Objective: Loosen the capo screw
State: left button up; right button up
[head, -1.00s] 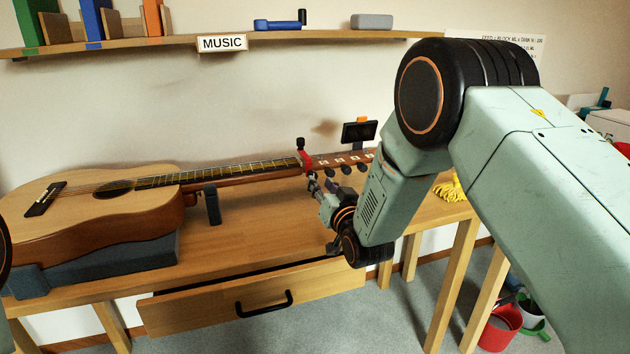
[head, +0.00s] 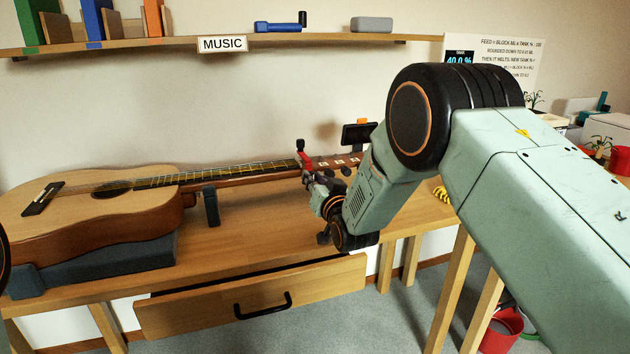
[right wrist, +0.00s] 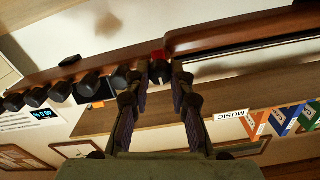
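The guitar (head: 90,207) lies on the bench, its neck pointing right. The red capo (head: 305,160) is clamped on the neck near the headstock, with a black knob (head: 300,145) on its upper end. In the right wrist view the capo's red part (right wrist: 158,54) shows just beyond the fingertips, and a dark screw knob (right wrist: 160,72) sits between them. My right gripper (right wrist: 161,78) has its fingers apart on either side of this knob; whether they touch it is unclear. In the head view my right gripper (head: 313,180) is at the capo, partly hidden by its own wrist. My left gripper is out of view.
A dark support (head: 211,205) stands under the neck, and a dark cradle (head: 110,268) holds the body. A small black device (head: 357,133) is near the headstock. The drawer (head: 250,300) is partly open below. A shelf (head: 340,40) runs above.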

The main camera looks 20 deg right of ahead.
grip_shut()
jog(key=n+p, duration=0.4)
jog(key=n, duration=1.9)
jog(key=shift+n, duration=0.4)
dwell(0.5)
jog(key=o, duration=0.5)
grip_release()
